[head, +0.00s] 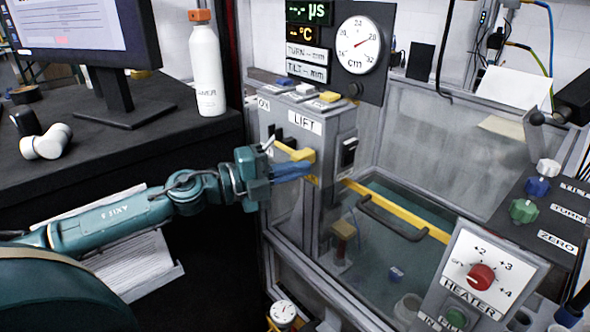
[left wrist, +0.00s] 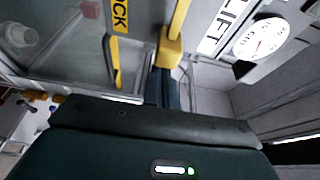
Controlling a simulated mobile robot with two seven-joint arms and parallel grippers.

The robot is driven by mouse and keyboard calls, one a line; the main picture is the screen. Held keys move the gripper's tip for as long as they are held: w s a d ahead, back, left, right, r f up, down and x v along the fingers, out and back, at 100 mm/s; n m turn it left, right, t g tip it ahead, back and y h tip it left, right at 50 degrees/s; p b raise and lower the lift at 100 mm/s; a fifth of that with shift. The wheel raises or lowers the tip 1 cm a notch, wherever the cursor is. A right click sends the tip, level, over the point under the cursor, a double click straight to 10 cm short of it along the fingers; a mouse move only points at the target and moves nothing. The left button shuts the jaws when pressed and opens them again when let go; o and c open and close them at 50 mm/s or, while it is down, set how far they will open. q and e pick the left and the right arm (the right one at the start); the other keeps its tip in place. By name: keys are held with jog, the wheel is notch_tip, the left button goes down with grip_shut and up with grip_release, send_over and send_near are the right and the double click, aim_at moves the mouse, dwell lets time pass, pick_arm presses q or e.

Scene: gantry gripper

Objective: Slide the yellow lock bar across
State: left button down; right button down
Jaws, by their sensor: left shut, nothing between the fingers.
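A yellow bar with a blocky end (head: 295,152), which I take for the lock bar, sticks out from the grey housing below the LIFT label. In the left wrist view the yellow bar (left wrist: 177,20) runs up from its block (left wrist: 169,48), just beyond my fingers. My left gripper (head: 308,169) is shut and empty, its blue fingertips close beside and just below the block. I cannot tell whether they touch. The fingers also show in the left wrist view (left wrist: 163,80). A yellow strip (left wrist: 119,15) there reads "OCK", its first part cut off. My right gripper is not in view.
A water tank with a yellow rail (head: 400,214) and dark handle (head: 390,222) lies right of the housing. A heater panel (head: 484,270) stands front right. A white bottle (head: 207,70) stands on the black desk (head: 150,125) behind my left arm.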

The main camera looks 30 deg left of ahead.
pick_arm(q)
jog(key=a, duration=0.1)
jog(key=w+a+b, duration=0.1)
jog(key=a, duration=0.1)
jog(key=a+b, duration=0.1)
jog(key=shift+w+a+r, duration=0.1)
jog(key=shift+w+a, duration=0.2)
jog(key=shift+w, duration=0.05)
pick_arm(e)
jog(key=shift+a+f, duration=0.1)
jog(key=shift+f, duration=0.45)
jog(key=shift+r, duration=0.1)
